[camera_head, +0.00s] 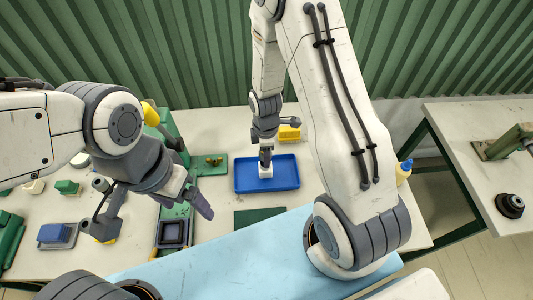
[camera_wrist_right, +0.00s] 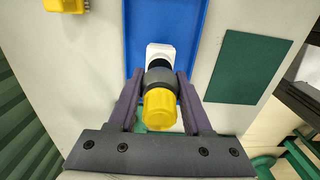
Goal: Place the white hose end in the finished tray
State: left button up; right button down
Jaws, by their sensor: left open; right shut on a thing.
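My right gripper (camera_head: 265,157) is over the blue tray (camera_head: 246,186), pointing down. It is shut on the white hose end (camera_head: 265,172), whose white tip is over the tray floor. In the right wrist view the fingers (camera_wrist_right: 160,78) clasp a dark collar between a yellow part nearer the camera and the white tip (camera_wrist_right: 160,52). The tip overlaps the blue tray (camera_wrist_right: 138,25); I cannot tell whether it touches the floor. My left gripper (camera_head: 205,208) is open and empty in the head view, left of the tray and above the bench.
A yellow block (camera_head: 289,134) stands behind the tray. A dark green mat (camera_head: 258,216) lies in front of it. A yellow bottle (camera_head: 403,172) stands at the right, partly hidden by my arm. Green fixtures (camera_head: 173,233) and small blocks crowd the left.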

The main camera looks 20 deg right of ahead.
jog(key=shift+f, duration=0.45)
jog(key=shift+f, duration=0.1)
jog(key=shift+f, duration=0.15)
jog(key=shift+c, duration=1.6)
grip_release()
